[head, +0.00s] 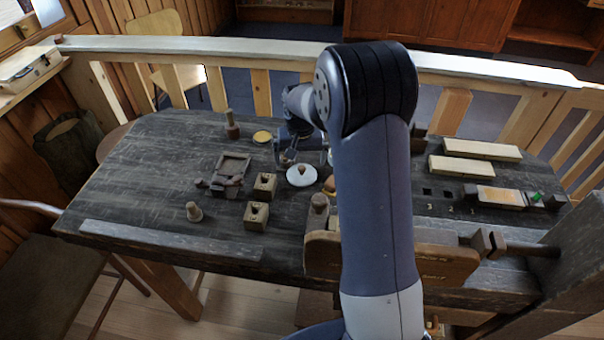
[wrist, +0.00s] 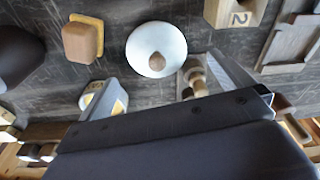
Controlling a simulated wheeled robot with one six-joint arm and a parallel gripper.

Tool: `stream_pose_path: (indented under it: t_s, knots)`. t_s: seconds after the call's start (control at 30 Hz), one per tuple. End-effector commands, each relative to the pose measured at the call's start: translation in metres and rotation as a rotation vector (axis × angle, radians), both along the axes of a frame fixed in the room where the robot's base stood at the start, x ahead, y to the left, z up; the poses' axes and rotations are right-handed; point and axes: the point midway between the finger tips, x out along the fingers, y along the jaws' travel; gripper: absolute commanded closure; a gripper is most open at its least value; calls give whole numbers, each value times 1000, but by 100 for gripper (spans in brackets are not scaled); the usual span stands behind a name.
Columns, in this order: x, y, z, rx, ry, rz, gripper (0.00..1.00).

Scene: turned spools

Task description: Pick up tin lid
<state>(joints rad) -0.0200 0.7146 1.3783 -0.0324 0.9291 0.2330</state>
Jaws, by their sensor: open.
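The lid that fits the tin lid best is a round white disc with a wooden knob (head: 302,176), lying flat on the dark bench. I cannot tell how high the fingertips are above the bench.
A wooden piece (wrist: 195,80) stands close to the right finger. An orange-edged block (wrist: 83,40) is left of the lid. Wooden blocks with holes (head: 265,186), a small tray (head: 234,164) and a yellow disc (head: 262,136) lie to the left. Bench space at the far left is clear.

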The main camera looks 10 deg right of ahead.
Motion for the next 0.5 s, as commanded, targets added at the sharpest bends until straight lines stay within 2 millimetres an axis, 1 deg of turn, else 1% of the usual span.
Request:
stream_pose_path:
  t_s: [0.2, 0.3, 0.4, 0.5]
  knots:
    - [2, -5, -32, 0, 6, -1, 0]
    - [3, -5, -42, 0, 4, -1, 0]
    - [4, -5, -46, 1, 2, -1, 0]
    - [4, -5, -47, 0, 1, -1, 0]
